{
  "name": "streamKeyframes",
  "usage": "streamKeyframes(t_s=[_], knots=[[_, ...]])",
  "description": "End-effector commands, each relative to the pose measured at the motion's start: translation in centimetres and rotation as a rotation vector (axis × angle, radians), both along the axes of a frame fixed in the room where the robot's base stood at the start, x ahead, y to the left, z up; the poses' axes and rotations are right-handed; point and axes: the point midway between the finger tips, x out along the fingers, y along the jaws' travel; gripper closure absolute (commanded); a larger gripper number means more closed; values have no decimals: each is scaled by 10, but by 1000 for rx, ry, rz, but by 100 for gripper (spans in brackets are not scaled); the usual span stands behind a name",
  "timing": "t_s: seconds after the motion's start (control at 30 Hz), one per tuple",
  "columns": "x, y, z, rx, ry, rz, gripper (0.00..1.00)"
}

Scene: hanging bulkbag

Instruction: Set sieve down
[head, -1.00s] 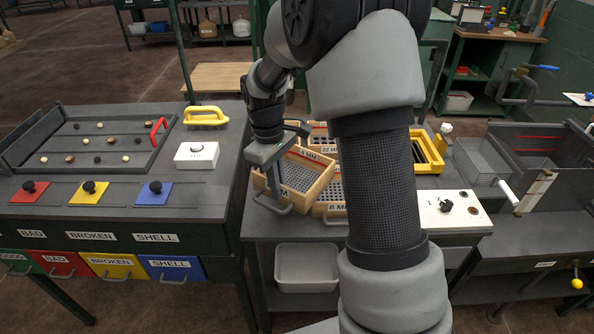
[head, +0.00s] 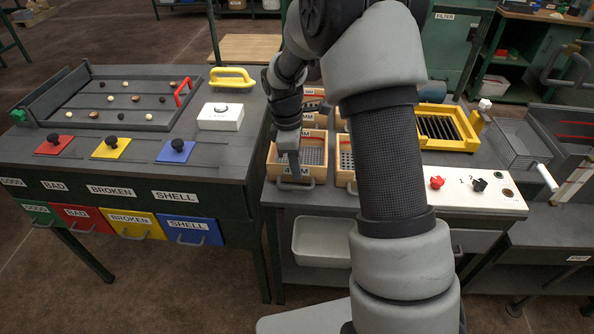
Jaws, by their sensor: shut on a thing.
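A wooden-framed sieve (head: 315,153) with a grey perforated mesh is at the left end of the middle bench, in the head view. It looks level, with a grey handle on its front wall. It appears to rest on the bench, but I cannot tell whether its underside touches. My gripper (head: 293,165) points down and is shut on the sieve at its front side. The gripper hides part of the mesh and front label, and its fingertips are hard to make out.
Another sieve (head: 343,163) stands close on the right, partly behind my arm. More wooden sieves (head: 313,119) stand just behind. A yellow-framed grate (head: 447,127) and a white control panel (head: 470,187) are farther right. The sorting table (head: 215,168) lies left, across a narrow gap.

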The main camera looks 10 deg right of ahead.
Motion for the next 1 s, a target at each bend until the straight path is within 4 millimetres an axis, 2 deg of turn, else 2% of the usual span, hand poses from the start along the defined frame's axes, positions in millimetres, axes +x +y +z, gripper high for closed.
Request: streamKeyframes(t_s=[0.07, 0.4, 0.43, 0.5, 0.53, 0.83, 1.0], knots=[[1, 0, -7, -1, -2, 0, 100], [1, 0, -10, 0, -2, -1, 100], [0, 0, -10, 0, -1, -1, 89], [0, 0, -10, 0, -1, -1, 77], [0, 0, -10, 0, -1, -1, 75], [0, 0, -7, 1, -1, -1, 75], [2, 2, 12, 1, -5, -1, 75]])
